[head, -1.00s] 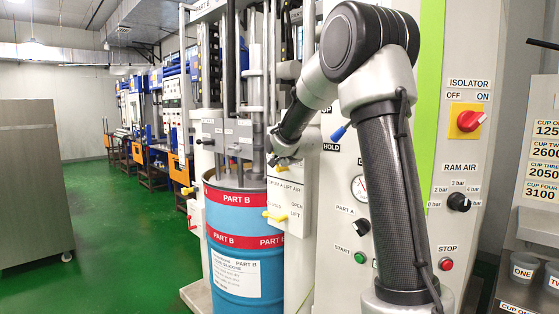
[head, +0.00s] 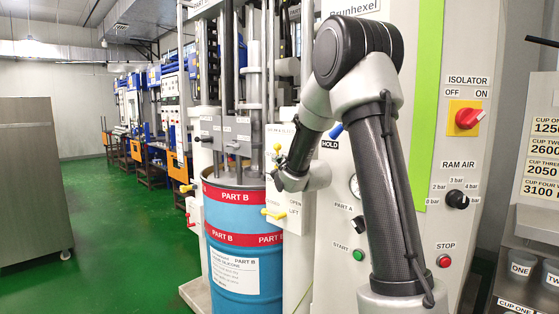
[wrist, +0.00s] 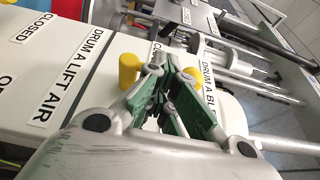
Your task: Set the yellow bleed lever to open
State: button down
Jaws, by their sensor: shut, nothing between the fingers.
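The yellow bleed lever (head: 277,148) shows as a small yellow part on the white control panel of the drum stand, just above my gripper (head: 281,168) in the head view. In the wrist view, a yellow rounded piece (wrist: 128,70) stands left of my gripper (wrist: 168,68), and a smaller yellow piece (wrist: 193,74) shows just right of the fingers. The fingers hide what lies between these pieces, so I cannot tell whether they are one lever. My gripper is shut and empty, close against the panel; contact is unclear. A label starting "DRUM A BL" (wrist: 207,88) is beside it.
Another yellow lever (head: 274,213) lies roughly level lower on the panel, by CLOSED and OPEN LIFT labels. The blue Part B drum (head: 237,275) stands below left. Metal rods and a grey box are close left. Green floor is open farther left.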

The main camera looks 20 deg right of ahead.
jog(key=shift+d+r, duration=0.3)
jog(key=shift+r, duration=0.05)
jog(key=c, duration=1.5)
grip_release()
jog(key=shift+s, duration=0.1)
jog(key=shift+o, duration=0.7)
jog(key=shift+f, duration=0.1)
jog(key=shift+f, duration=0.25)
jog(key=shift+s+f, duration=0.3)
jog(key=shift+s, duration=0.15)
jog(key=o, duration=1)
jog(key=s, duration=0.3)
jog(key=shift+s+r, duration=0.25)
jog(key=shift+c, duration=0.2)
jog(key=shift+o, duration=0.7)
jog(key=s, duration=0.6)
jog(key=shift+s+a+r, duration=0.25)
jog(key=shift+a, duration=0.15)
jog(key=shift+s+a, duration=0.15)
jog(key=shift+s, duration=0.4)
